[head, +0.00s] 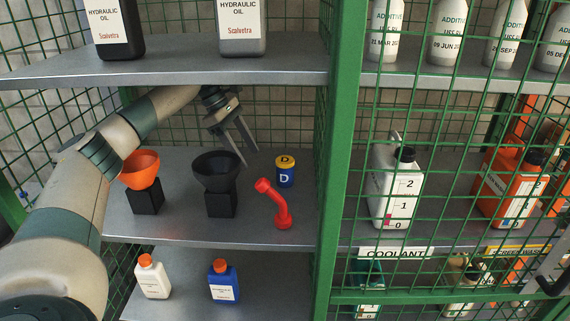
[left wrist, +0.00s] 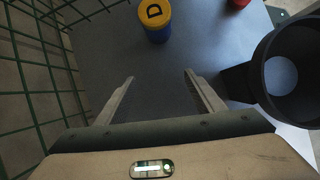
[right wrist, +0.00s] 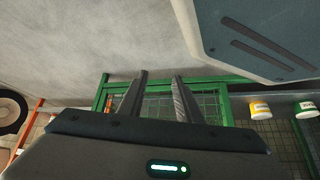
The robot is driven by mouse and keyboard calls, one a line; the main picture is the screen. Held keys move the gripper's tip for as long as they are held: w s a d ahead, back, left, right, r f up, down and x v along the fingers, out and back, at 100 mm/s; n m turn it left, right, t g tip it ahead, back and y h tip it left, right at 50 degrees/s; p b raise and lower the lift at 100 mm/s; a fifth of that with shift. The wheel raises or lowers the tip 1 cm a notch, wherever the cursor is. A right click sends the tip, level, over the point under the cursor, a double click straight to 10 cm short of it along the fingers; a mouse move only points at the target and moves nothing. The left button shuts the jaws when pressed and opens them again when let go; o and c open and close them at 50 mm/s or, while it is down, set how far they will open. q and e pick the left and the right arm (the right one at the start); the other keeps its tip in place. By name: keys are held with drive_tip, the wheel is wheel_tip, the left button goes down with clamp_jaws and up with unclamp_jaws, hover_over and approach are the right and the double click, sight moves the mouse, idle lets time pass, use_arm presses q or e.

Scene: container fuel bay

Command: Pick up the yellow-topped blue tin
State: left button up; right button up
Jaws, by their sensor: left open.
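The blue tin (head: 285,172) with a yellow top marked D stands upright on the middle shelf, towards the back right. It also shows at the top of the left wrist view (left wrist: 155,20), ahead of the fingertips. My left gripper (head: 250,155) is open and empty, left of the tin and behind the black funnel, apart from both. Its two fingers show spread in the left wrist view (left wrist: 158,78). My right gripper (right wrist: 160,75) shows only in its own wrist view, fingers apart with nothing seen between them, away from the shelf.
A black funnel (head: 217,172) and an orange funnel (head: 140,170) stand on black blocks on the same shelf (head: 180,228). A green post (head: 335,180) and mesh bound the right side. The upper shelf (head: 180,68) is overhead.

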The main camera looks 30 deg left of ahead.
sight(285, 171)
use_arm(q)
drive_tip(key=shift+s+a+g, duration=0.1)
drive_tip(key=shift+a+g, duration=0.2)
drive_tip(key=shift+a, duration=0.15)
drive_tip(key=shift+s+a+r+y, duration=0.15)
drive_tip(key=shift+s+a+y, duration=0.05)
drive_tip(key=shift+y, duration=0.1)
drive_tip(key=shift+s+r, duration=0.1)
drive_tip(key=shift+s, duration=0.1)
use_arm(e)
drive_tip(key=shift+w+a+r, duration=0.1)
drive_tip(key=shift+w, duration=0.2)
use_arm(q)
drive_tip(key=shift+w+d, duration=0.1)
